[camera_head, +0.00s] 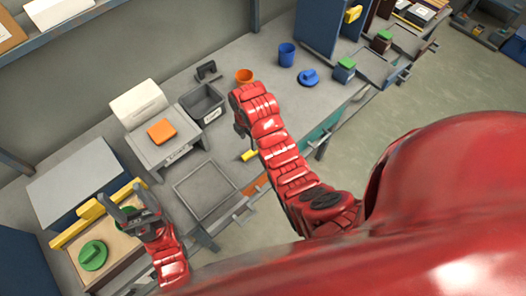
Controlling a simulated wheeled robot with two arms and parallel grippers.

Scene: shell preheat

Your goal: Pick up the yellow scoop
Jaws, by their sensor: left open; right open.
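A small yellow piece (249,155), which looks like the yellow scoop, lies on the grey bench beside my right forearm. Part of it may be hidden by the arm, and its full shape is too small to tell. My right gripper (240,129) is over the bench, above and left of the yellow piece in the picture. It is open, mostly hidden by my red wrist, and apart from the piece. My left gripper (122,193) is open and empty over the wooden board at the lower left, by a yellow bar (92,212).
A grey bin (204,104), orange cup (244,76), blue cup (287,54) and blue lid (308,77) stand at the back. An orange block (161,131) sits on a grey stand. A shallow grey tray (205,190) lies between my arms. Green knobs (93,255) are near my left gripper.

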